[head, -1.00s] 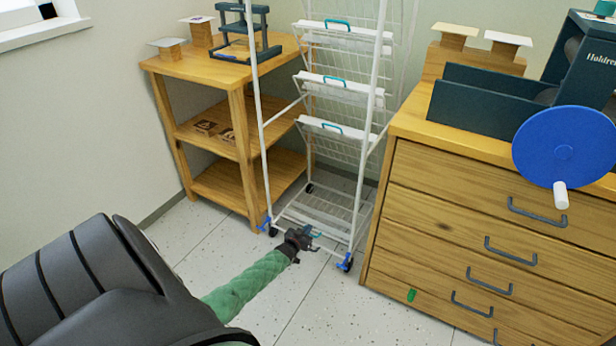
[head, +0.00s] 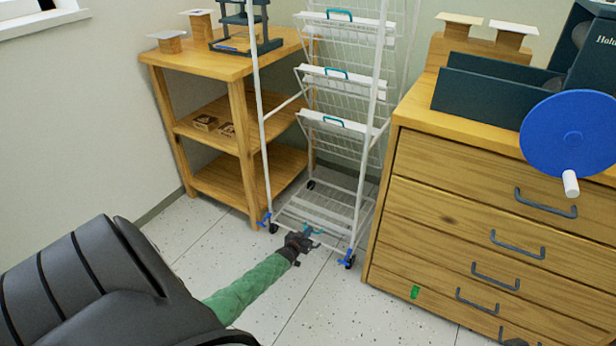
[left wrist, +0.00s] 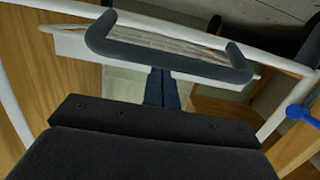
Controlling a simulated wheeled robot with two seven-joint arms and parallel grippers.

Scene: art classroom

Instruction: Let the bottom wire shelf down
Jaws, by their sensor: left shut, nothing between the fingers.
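The white wire rack (head: 374,100) stands on casters between the wooden shelf unit and the drawer cabinet. Its bottom wire shelf (head: 322,212) looks about flat, low near the floor, with a teal handle (head: 315,231) at its front. The upper shelves stand steeply tilted. My left gripper (head: 306,239) is low at the rack's front, beside that handle. In the left wrist view the handle (left wrist: 170,62) crosses in front of the white slatted shelf (left wrist: 72,43). The left fingers (left wrist: 163,90) are shut and empty, their tips close to the handle bar; contact is unclear.
The wooden shelf unit (head: 243,140) is close on the rack's left. The drawer cabinet (head: 460,180) with a blue wheel (head: 565,125) above stands close on the right. Blue caster levers (head: 347,259) flank the rack's front. Bare floor (head: 290,300) lies in front.

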